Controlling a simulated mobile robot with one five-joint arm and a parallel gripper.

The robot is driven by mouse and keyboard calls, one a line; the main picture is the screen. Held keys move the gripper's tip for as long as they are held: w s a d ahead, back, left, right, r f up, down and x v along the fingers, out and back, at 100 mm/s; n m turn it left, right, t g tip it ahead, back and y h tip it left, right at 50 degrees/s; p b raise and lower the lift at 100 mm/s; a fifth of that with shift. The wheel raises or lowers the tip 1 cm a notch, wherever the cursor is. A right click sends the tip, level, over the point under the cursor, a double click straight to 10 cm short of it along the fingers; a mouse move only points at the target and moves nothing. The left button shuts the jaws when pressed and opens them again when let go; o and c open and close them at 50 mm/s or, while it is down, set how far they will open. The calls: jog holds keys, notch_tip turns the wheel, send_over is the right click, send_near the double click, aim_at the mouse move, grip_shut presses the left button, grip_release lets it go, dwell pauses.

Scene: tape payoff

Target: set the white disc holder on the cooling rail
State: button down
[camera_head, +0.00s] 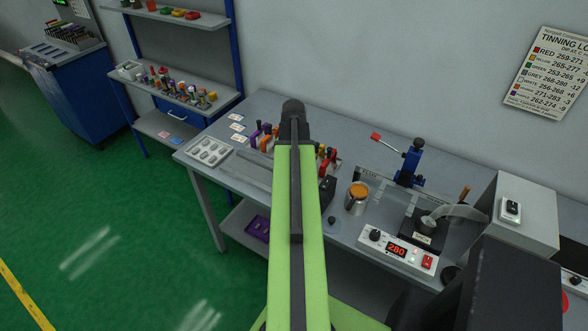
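My green arm reaches forward over the workbench (345,225), and its dark upper end hides part of the bench. My gripper cannot be made out; it seems hidden behind the arm. Several coloured holders, purple and orange, stand left of the arm (265,138), and red and yellow ones stand just right of it (328,157). I cannot pick out a white disc holder for certain. Long grey strips (243,170) lie on the bench left of the arm; I cannot tell whether they are the cooling rail.
A grey tray with recesses (209,151) sits at the bench's left end. An orange-brown pot (357,196), a control box reading 280 (397,250) and a blue stand (410,165) are on the right. A blue shelf unit (190,88) holds coloured pieces. The green floor at left is clear.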

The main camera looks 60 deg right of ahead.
jog(key=shift+f, duration=0.1)
jog(key=c, duration=1.2)
grip_release()
jog(key=shift+o, duration=0.3)
jog(key=o, duration=0.5)
notch_tip(320, 180, up, 7)
jog(key=p, duration=0.7)
